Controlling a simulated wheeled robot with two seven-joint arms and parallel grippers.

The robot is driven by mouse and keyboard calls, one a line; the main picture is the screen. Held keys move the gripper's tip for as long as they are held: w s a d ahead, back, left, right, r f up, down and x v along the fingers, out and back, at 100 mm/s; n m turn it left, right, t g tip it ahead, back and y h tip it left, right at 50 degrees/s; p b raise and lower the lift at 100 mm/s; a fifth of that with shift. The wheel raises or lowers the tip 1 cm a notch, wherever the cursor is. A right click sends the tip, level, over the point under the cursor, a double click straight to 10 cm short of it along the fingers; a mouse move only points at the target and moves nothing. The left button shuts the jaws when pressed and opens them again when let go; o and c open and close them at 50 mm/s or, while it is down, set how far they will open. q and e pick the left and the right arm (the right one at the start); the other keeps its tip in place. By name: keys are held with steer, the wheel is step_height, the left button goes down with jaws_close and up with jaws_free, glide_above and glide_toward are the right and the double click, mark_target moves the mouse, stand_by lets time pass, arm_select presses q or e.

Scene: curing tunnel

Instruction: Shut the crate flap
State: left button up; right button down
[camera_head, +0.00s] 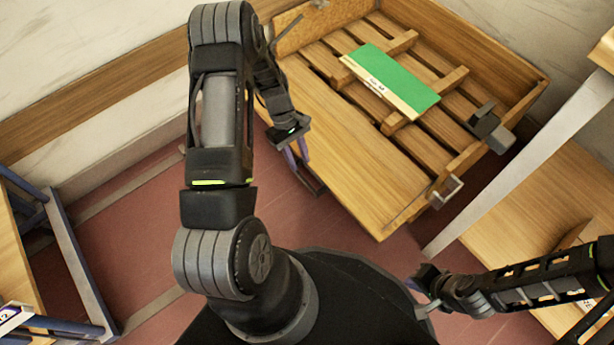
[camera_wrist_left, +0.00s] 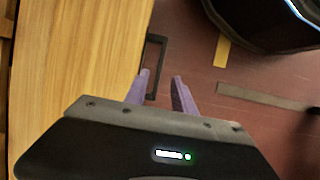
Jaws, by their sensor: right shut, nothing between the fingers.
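The wooden crate (camera_head: 520,75) stands at the upper right of the head view, with a slatted floor. Its flap (camera_head: 350,150), a broad plank panel, lies folded out at the near left side; it also fills the left of the left wrist view (camera_wrist_left: 75,60). A dark rectangular handle (camera_head: 312,182) sticks out from the flap's edge; it shows in the wrist view (camera_wrist_left: 150,70) too. My left gripper (camera_head: 299,158) is open beside that edge, its purple fingers on either side of the handle in the wrist picture; contact is unclear. My right gripper (camera_head: 425,292) is shut and empty, away from the crate.
A green-topped box (camera_head: 395,75) with a label lies on the crate's slats. A metal latch (camera_head: 446,192) and a dark block (camera_head: 490,128) sit on the crate's right side. A wooden table (camera_head: 540,210) stands at right, a blue-legged rack (camera_head: 70,260) at left.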

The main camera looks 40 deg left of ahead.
mark_target(306, 181)
arm_select(q)
steer(key=b+x, duration=0.2)
steer(key=x, duration=0.4)
steer(key=shift+d+f+b, duration=0.1)
steer(key=shift+f+b, duration=0.15)
steer(key=shift+b, duration=0.1)
steer(key=shift+s+d+f, duration=0.15)
steer(key=shift+d+f, duration=0.15)
steer(key=shift+f, duration=0.3)
steer(key=shift+c, duration=0.3)
jaws_close()
stand_by(0.3)
